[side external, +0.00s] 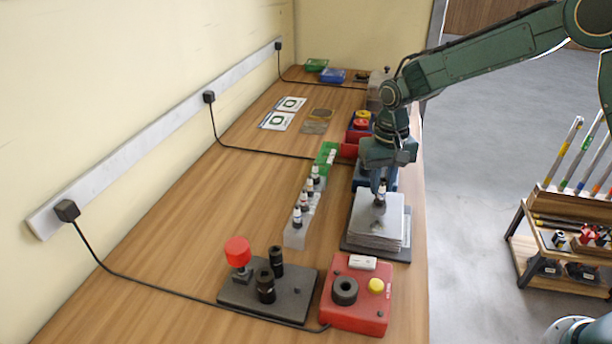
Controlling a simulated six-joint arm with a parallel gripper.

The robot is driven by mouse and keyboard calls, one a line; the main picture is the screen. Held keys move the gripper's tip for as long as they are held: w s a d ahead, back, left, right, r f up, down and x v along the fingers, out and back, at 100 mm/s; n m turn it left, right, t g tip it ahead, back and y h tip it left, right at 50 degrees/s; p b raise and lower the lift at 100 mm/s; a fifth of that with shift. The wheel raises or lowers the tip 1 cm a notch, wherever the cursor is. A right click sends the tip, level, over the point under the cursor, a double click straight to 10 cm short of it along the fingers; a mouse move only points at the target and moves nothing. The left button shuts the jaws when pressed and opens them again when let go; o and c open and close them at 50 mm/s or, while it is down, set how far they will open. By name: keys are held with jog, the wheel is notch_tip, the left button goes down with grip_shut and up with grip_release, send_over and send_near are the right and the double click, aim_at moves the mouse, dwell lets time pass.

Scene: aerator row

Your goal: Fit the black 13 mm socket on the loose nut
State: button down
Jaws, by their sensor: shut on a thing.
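My gripper (380,180) points down over a stack of light grey sheets (375,225) on a dark base. It is shut on a small dark piece with a pale band (381,190). That piece stands upright just over or touching a small dark round spot (379,204) on the top sheet. Its size marking cannot be read. Similar dark, white-banded pieces (297,218) stand in a pale rack with a green end. Two black cylinders (265,287) stand on a dark grey plate (235,297). I cannot make out the loose nut for certain.
A red-topped part (238,252) stands on the dark plate. A red box (350,316) with a black ring and yellow button sits beside it. Red and blue bins are partly behind my gripper. Black cables cross the bench, whose left middle is clear.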

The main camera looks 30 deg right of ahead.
jog(key=shift+f, duration=0.25)
dwell(0.4)
jog(key=c, duration=1.2)
grip_release()
jog(key=shift+r, duration=3.5)
